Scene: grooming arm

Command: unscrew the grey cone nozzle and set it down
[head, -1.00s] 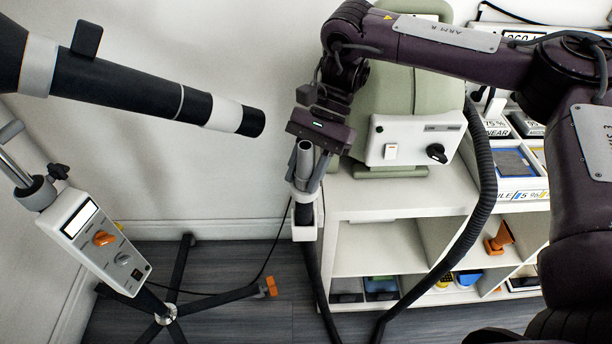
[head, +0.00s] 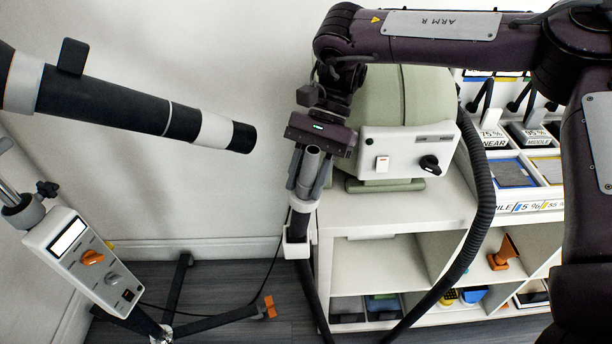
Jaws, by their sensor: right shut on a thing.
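A grey tube that looks like the cone nozzle (head: 310,164) stands nearly upright between the fingers of my right gripper (head: 306,178) in the head view. Its round end shows at the top, just below the gripper body. My right gripper is shut on it, coming from above. Below the fingers, a dark handle (head: 300,222) runs down into a white holder (head: 297,248) at the left side of the shelf unit. The joint between nozzle and handle is partly hidden by the fingers, so I cannot tell whether they are apart. My left gripper is not in view.
A green machine (head: 405,115) stands on the white shelf unit (head: 395,208). A ribbed black hose (head: 484,185) loops down in front of the shelf. At left, a black dryer tube (head: 120,101) and a control box on a stand (head: 82,262) take up room. Open shelf top lies before the machine.

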